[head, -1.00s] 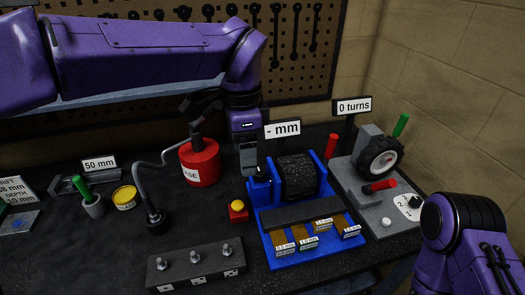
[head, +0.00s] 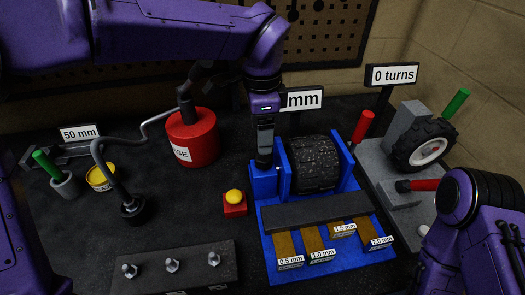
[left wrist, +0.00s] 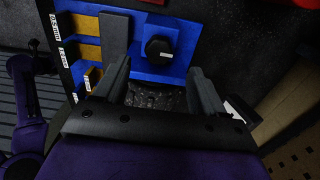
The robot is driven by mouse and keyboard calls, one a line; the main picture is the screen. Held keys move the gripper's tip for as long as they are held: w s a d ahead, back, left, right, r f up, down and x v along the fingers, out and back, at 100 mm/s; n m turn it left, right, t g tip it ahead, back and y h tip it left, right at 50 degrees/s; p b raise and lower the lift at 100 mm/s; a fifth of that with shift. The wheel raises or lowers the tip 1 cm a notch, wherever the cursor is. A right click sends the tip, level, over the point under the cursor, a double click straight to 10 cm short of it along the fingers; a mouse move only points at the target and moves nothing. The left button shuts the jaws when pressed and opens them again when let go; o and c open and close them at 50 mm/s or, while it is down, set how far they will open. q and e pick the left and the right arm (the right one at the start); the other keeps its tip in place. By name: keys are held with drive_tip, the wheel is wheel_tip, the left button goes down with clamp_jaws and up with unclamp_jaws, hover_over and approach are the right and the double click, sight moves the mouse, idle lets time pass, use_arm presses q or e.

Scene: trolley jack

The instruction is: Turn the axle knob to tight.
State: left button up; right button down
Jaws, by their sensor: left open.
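The axle knob (left wrist: 158,48) is a black, faceted knob on the side of the blue fixture (left wrist: 185,28) in the left wrist view. The fixture (head: 350,262) also stands mid-right in the head view, holding a dark tyre-like roller (head: 313,165). My left gripper (head: 264,160) points down at the fixture's left side, where its fingers hide the knob. In the left wrist view my open fingers (left wrist: 157,70) lie to either side of the knob's line, with no visible contact. My right arm shows at the lower right, but its gripper is out of view.
A red can (head: 193,145) and a red box with a yellow button (head: 234,202) stand left of the fixture. A wheel stand (head: 400,185) is at the right, and a bolt block (head: 175,268) in front. The "mm" sign (head: 303,99) is behind my left gripper.

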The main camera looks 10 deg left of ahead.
sight(261, 157)
use_arm(q)
wheel_tip(261, 157, down, 7)
drive_tip(key=shift+f+p, duration=0.1)
drive_tip(key=shift+p, duration=0.6)
drive_tip(key=c, duration=1.1)
drive_tip(key=shift+o, duration=0.2)
